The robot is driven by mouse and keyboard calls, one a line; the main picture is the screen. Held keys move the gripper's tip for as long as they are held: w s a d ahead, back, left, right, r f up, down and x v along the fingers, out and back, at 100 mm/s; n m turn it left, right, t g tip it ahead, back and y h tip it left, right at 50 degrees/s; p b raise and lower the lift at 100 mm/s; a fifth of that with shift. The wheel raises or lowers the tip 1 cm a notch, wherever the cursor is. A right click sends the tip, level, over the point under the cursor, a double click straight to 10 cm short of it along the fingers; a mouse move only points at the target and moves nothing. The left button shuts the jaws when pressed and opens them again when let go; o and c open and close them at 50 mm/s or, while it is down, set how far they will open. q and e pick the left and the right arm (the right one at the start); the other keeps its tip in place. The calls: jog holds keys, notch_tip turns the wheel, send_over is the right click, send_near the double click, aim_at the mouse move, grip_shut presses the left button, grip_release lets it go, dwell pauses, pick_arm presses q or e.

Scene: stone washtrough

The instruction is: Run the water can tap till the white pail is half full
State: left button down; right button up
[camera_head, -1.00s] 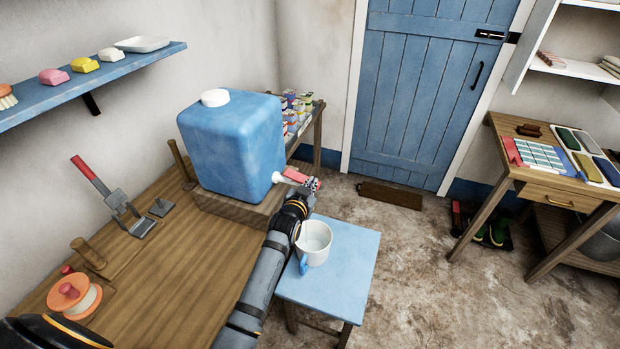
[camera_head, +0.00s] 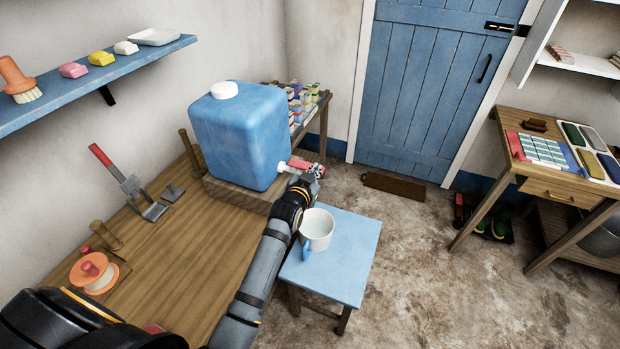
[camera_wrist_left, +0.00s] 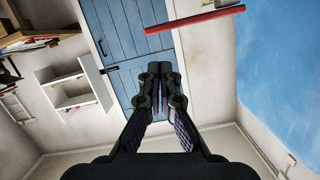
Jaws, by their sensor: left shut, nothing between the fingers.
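The blue water can (camera_head: 240,140) with a white cap stands on a wooden block on the bench. Its tap has a white spout base and a red lever (camera_head: 301,165), which also shows as a red bar in the left wrist view (camera_wrist_left: 195,19). My left gripper (camera_head: 315,171) is at the tap, by the lever's outer end; its fingers (camera_wrist_left: 160,72) are shut and empty. In the wrist view the lever lies beyond the fingertips, not between them. The white pail (camera_head: 319,233) with a blue handle stands upright on the blue stool below; I cannot tell its water level.
The blue stool (camera_head: 345,277) stands beside the wooden bench (camera_head: 185,240). A red-handled press tool (camera_head: 125,180) and an orange spool (camera_head: 94,272) are on the bench. Shelf with soaps (camera_head: 90,75) is at left.

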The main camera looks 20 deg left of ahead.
pick_arm(q)
jog(key=b+v, duration=0.1)
jog(key=v, duration=0.5)
jog(key=shift+s, duration=0.3)
pick_arm(e)
jog(key=shift+w+a+f, duration=0.25)
jog(key=shift+a+f, duration=0.3)
jog(key=shift+f, duration=0.2)
pick_arm(q)
jog(key=shift+a+f, duration=0.1)
jog(key=shift+a, duration=0.1)
pick_arm(e)
jog(key=shift+d, duration=0.1)
